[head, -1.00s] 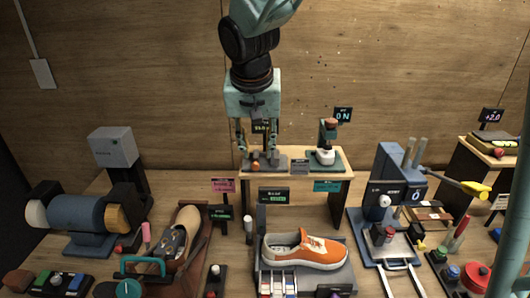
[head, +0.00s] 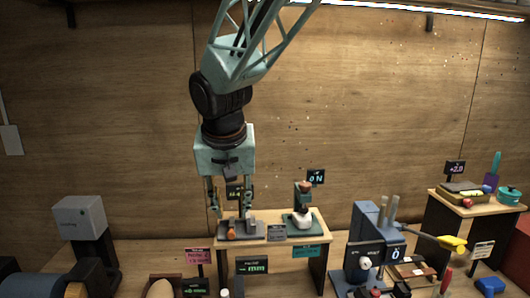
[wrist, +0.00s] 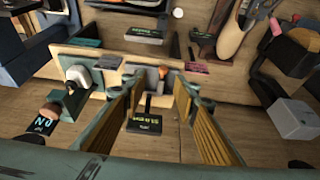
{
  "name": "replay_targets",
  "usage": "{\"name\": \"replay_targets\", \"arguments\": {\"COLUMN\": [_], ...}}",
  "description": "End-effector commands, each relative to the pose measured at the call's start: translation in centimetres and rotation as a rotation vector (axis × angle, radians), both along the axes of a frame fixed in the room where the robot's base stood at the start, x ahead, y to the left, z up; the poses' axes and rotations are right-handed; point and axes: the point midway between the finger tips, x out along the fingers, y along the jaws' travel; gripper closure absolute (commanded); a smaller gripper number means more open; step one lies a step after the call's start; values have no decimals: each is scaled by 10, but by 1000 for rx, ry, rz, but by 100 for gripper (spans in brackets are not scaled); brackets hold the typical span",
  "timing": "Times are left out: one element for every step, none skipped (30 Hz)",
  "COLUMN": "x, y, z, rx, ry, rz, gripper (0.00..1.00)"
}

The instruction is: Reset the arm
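My gripper (head: 229,212) hangs pointing down over the left part of the small raised bench (head: 322,225) in the head view. Its two fingers stand apart with nothing between them. The wrist view shows the same open gripper (wrist: 157,92), its yellow-lined fingers spread over a small black display with green text (wrist: 145,122). A small grey device with an orange knob (head: 233,232) sits on the bench just below the fingertips. I cannot tell whether a fingertip touches it.
A white-and-green device (head: 301,220) stands on the bench to the right. A blue press-like machine (head: 366,235) is further right, and a side table (head: 425,196) holds several items. A grey box on a post (head: 80,218) stands left.

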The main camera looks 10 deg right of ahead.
Motion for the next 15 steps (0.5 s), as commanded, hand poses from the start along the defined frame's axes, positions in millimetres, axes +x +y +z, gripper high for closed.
{"name": "replay_targets", "arguments": {"x": [-5, -8, -13, -16, -21, -26, -31, -36, -42, -48, -53, -60, -65, -70, -77], "y": [-5, -8, -13, -17, -20, -25, -30, -34, -40, -44, -49, -54, -57, -61, -67], "z": [7, 8, 11, 13, 14, 16, 19, 21, 23, 25, 27, 29, 31, 32, 34], "rx": [2, 0, 0, 0, 0, -2, -2, -2, -4, -5, -5, -6, -6, -6, -7], "ry": [-5, -5, -4, -4, -3, -1, -1, -1, 2, 4, 5, 6, 7, 8, 10], "rz": [0, 0, 0, 0, 0, 1, 1, 1, 3, 3, 3, 5, 5, 6, 7], "gripper": [73, 73, 73, 73, 73, 73, 73, 73, 73, 73, 73, 73, 73, 73, 73]}}
